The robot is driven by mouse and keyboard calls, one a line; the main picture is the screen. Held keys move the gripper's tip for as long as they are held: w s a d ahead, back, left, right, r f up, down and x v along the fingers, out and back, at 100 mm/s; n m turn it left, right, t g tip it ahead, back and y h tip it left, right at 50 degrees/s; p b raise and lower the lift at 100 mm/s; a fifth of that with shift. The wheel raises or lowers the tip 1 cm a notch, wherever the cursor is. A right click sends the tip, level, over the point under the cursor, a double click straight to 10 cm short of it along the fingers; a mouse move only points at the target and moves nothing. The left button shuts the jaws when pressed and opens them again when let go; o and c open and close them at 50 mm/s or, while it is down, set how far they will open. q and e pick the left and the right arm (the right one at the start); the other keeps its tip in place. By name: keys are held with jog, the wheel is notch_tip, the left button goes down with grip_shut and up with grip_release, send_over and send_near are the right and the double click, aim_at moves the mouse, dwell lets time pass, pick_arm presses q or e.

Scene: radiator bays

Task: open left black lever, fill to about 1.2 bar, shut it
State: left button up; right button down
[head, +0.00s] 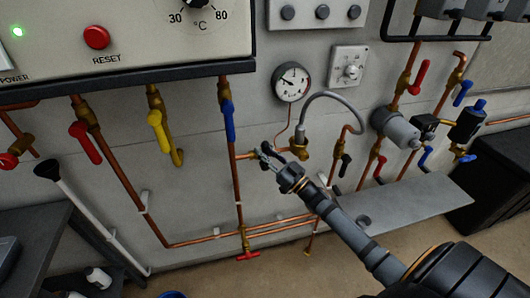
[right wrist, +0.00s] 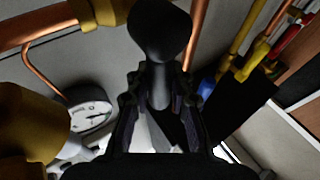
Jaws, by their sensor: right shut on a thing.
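My right gripper (head: 270,156) reaches in from the lower right to the valve at the left end of the grey filling hose (head: 330,95). In the right wrist view its fingers (right wrist: 160,98) are closed around the stem of the left black lever (right wrist: 160,32), whose rounded end sticks out beyond them. In the head view the gripper mostly hides this lever. The round pressure gauge (head: 291,82) hangs just above; its needle is too small to read surely. A second black lever (head: 345,164) sits below the hose's right end. My left gripper is out of view.
A blue lever (head: 229,120) on a copper pipe is close left of the gripper. A yellow lever (head: 160,137) and red lever (head: 86,143) are further left. A grey shelf (head: 420,205) lies under the right-hand valves. A grey pump (head: 395,128) is at the right.

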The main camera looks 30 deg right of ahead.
jog(key=shift+f, duration=0.1)
jog(key=c, duration=1.2)
grip_release()
jog(key=shift+o, duration=0.2)
jog(key=v, duration=1.2)
jog(key=shift+d, duration=0.1)
